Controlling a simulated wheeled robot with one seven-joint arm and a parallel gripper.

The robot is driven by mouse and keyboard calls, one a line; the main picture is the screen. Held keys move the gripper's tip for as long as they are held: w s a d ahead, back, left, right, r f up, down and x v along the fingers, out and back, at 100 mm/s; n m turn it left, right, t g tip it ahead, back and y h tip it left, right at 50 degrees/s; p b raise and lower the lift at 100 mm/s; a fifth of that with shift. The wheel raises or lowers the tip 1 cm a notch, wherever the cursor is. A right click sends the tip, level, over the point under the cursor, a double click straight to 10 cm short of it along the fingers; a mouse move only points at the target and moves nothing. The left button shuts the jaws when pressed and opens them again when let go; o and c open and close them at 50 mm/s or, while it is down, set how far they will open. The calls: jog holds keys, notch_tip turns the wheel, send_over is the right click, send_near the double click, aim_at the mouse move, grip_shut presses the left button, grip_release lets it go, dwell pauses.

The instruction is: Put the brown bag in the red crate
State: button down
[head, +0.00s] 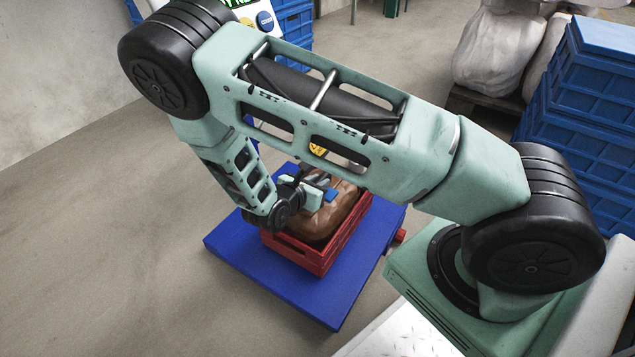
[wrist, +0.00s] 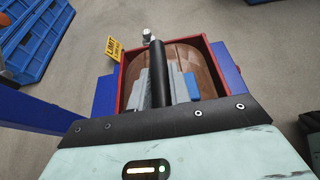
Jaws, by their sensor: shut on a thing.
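The brown bag (head: 345,208) is inside the red crate (head: 316,262), its top level with or above the rim. It also shows in the wrist view (wrist: 206,72), with the red crate's wall (wrist: 127,71) around it. My gripper (head: 322,189) is over the crate, shut on the bag's upper part. In the wrist view my gripper (wrist: 166,88) covers the middle of the bag. The bag's underside is hidden, so I cannot tell whether it rests on the crate floor.
The crate stands on a blue platform (head: 228,243). A yellow limit sign (wrist: 114,47) is beside the crate. Stacked blue crates (head: 582,115) stand at the right, and pale sacks on a pallet (head: 490,103) at the back. The floor at the left is clear.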

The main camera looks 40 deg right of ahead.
jog(key=shift+w+d+f+b, duration=0.1)
jog(key=shift+f+b, duration=1.2)
jog(key=shift+f, duration=1.15)
jog(key=c, duration=1.3)
grip_release()
jog(key=shift+f, duration=0.1)
jog(key=shift+a+r, duration=0.2)
jog(key=shift+r, duration=0.05)
jog(key=p+v, duration=0.6)
jog(key=v, duration=0.6)
jog(key=s+a+r+m+g+y, duration=0.1)
jog(key=s+a+r+m+y, duration=0.3)
jog(key=s+r, duration=0.2)
jog(key=s+a+r+m+g+y, duration=0.2)
jog(key=s+a+r+m+y, duration=0.2)
jog(key=s+r, duration=0.3)
jog(key=s+a+r+m+g+y, duration=0.1)
jog(key=s+a+r+m+y, duration=0.3)
jog(key=r, duration=0.8)
jog(key=s+m+y, duration=0.1)
jog(key=s+m, duration=0.1)
jog(key=s, duration=0.1)
jog(key=shift+a+r+g, duration=0.3)
jog(key=shift+r, duration=0.1)
